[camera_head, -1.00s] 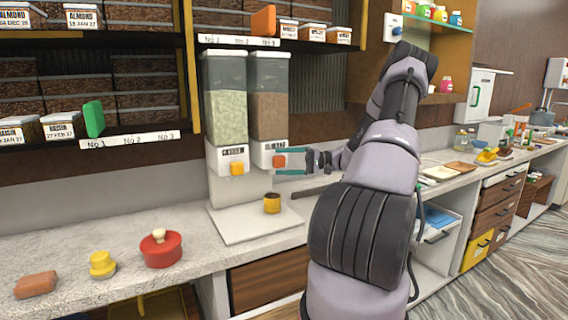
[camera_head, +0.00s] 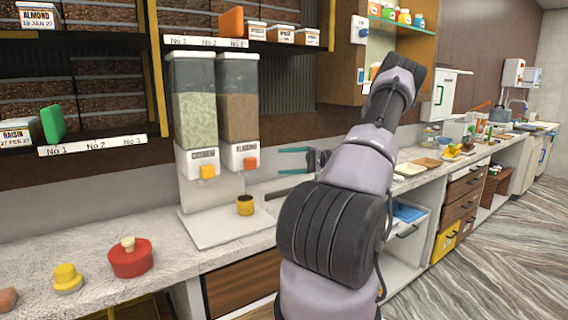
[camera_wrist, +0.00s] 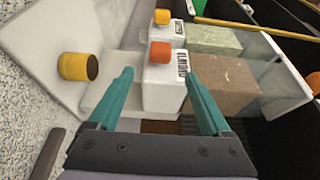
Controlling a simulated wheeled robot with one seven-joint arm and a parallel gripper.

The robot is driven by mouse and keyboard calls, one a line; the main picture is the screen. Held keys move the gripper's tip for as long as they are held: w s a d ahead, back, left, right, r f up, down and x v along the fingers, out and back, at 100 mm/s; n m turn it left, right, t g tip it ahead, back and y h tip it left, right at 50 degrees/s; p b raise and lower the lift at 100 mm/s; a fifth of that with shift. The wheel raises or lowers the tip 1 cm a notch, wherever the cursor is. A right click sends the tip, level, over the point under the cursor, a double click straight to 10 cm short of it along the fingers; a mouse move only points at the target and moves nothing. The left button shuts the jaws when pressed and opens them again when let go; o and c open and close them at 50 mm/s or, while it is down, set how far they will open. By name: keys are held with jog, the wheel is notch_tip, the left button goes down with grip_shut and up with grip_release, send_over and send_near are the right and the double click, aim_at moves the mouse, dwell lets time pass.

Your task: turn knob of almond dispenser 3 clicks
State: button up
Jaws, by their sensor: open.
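The almond dispenser (camera_head: 239,105) is the right one of two clear-fronted hoppers, filled with brown nuts. Its orange knob (camera_head: 250,162) sits on the white front block under the label. In the wrist view the orange knob (camera_wrist: 160,52) shows ahead, between the lines of my two fingers. My gripper (camera_head: 280,172) has teal fingers and is open and empty, to the right of the knob and apart from it. The cashew dispenser (camera_head: 194,100) with a yellow knob (camera_head: 208,172) stands to the left. A yellow cup with a dark top (camera_head: 245,205) stands on the white base below the almond outlet.
A red lidded pot (camera_head: 130,260) and a yellow lidded piece (camera_head: 67,279) stand on the counter at the left. Shelves with labelled boxes, a green block (camera_head: 52,124) and an orange block (camera_head: 231,22) are above. A dark bar (camera_head: 288,189) lies right of the cup.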

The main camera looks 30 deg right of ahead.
jog(key=a+f+n+g+h, duration=0.1)
jog(key=a+f+g+h, duration=0.1)
jog(key=a+g+h, duration=0.3)
jog(key=n+t+h, duration=0.3)
jog(key=n+h, duration=0.1)
jog(key=h, duration=0.8)
send_near(252, 157)
jog(key=x, duration=1)
jog(key=shift+a+f, duration=0.15)
jog(key=shift+a, duration=0.15)
grip_shut()
jog(key=shift+y, duration=0.3)
jog(key=shift+s+d+m, duration=0.1)
jog(key=shift+d+m, duration=0.05)
jog(key=shift+m, duration=0.15)
